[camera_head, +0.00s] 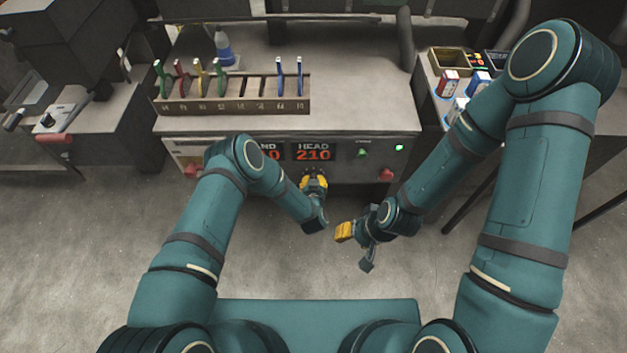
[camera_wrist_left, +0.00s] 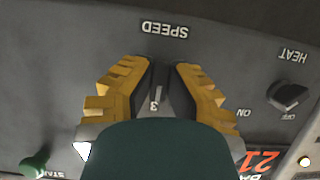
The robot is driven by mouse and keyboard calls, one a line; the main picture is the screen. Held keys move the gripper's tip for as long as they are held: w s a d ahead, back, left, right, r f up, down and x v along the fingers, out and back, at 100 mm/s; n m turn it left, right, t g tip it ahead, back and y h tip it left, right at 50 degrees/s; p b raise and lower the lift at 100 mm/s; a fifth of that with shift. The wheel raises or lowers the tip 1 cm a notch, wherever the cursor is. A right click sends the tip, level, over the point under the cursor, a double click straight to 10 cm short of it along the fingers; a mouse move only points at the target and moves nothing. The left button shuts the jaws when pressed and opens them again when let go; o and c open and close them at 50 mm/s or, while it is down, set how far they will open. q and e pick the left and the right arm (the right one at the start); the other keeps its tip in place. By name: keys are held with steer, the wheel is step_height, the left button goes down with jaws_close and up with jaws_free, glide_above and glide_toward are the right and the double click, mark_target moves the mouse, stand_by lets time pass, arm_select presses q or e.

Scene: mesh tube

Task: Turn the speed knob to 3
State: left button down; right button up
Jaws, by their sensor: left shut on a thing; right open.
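The dark speed knob (camera_wrist_left: 161,80) sits on the machine's grey front panel under the upside-down SPEED label in the left wrist view. A light mark and a printed 3 show close to it between the fingers; my wrist hides the rest of the dial. My left gripper (camera_wrist_left: 156,90) is shut on the knob, with yellow fingers on both sides. In the head view my left gripper (camera_head: 314,183) is at the panel below the HEAD 210 display, hiding the knob. My right gripper (camera_head: 356,248) is open and empty, away from the panel at the lower right.
The heat knob (camera_wrist_left: 288,96) with ON and OFF labels is beside my left gripper. A green start button (camera_wrist_left: 35,162) is on the other side. Red buttons (camera_head: 386,174) flank the panel. A rack of coloured tools (camera_head: 231,106) stands on top. Floor around my right gripper is clear.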

arm_select(q)
steer(key=c, duration=1)
jaws_free()
steer(key=shift+w+r, duration=0.35)
steer(key=shift+o, duration=0.3)
steer(key=shift+f, duration=0.25)
steer(key=shift+s, duration=0.15)
steer(key=v, duration=1.1)
steer(key=shift+s+r, duration=0.15)
steer(key=shift+s, duration=0.25)
steer(key=s+a+r+n+g+h, duration=0.1)
steer(key=s+a+r+g+h, duration=0.1)
steer(key=s+a+r+g, duration=0.3)
steer(key=s+a+r+g+h, duration=0.1)
steer(key=s+a+r+g, duration=0.4)
steer(key=s, duration=0.5)
steer(key=shift+s+n+g+h, duration=0.25)
steer(key=shift+n+g+h, duration=0.15)
steer(key=shift+g, duration=0.5)
